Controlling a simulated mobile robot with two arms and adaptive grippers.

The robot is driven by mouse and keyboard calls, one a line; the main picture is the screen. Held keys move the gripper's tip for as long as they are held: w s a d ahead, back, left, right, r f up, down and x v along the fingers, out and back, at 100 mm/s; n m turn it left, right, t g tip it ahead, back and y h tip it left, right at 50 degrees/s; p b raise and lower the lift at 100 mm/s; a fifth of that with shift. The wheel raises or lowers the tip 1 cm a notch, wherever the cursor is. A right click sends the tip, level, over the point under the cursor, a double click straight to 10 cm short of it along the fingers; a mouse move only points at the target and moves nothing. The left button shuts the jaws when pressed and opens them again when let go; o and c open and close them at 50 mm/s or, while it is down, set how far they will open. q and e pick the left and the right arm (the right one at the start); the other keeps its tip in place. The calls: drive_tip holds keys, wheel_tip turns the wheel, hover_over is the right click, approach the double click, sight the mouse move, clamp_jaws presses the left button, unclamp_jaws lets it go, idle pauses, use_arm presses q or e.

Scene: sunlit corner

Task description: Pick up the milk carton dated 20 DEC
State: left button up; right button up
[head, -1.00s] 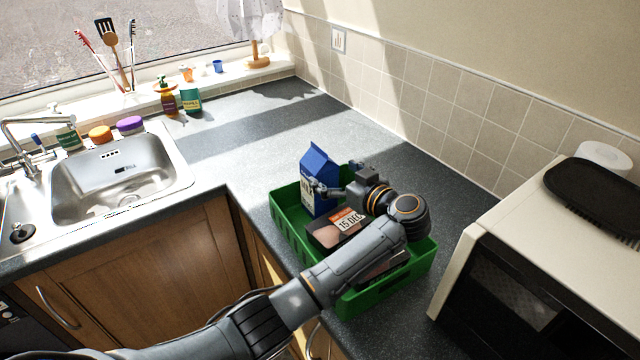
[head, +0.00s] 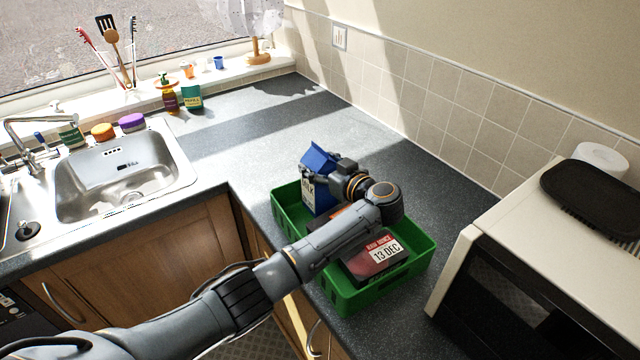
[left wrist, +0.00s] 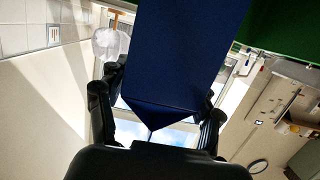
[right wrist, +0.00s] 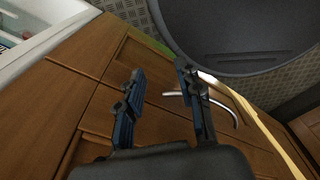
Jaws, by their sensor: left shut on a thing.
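The blue milk carton (head: 320,160) stands at the far left end of the green crate (head: 427,246). Its pale label is partly covered and I cannot read a date on it. My left gripper (head: 318,174) is shut on the carton from the right. In the left wrist view the blue carton (left wrist: 185,50) fills the space between the fingers of that gripper (left wrist: 158,108). I cannot tell whether the carton is clear of the crate floor. My right gripper (right wrist: 160,72) is open and empty, seen only in the right wrist view, in front of the cupboard fronts.
A dark pack marked 13 DEC (head: 368,262) lies in the crate's near part; another pack (head: 333,212) is mostly hidden under my left arm. A cream microwave (head: 515,205) stands right of the crate. The sink (head: 120,180) is left. The worktop (head: 270,150) behind the crate is clear.

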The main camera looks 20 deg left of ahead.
use_arm(q)
drive_tip(key=shift+r, duration=0.1)
drive_tip(key=c, duration=0.4)
drive_tip(key=shift+c, duration=0.2)
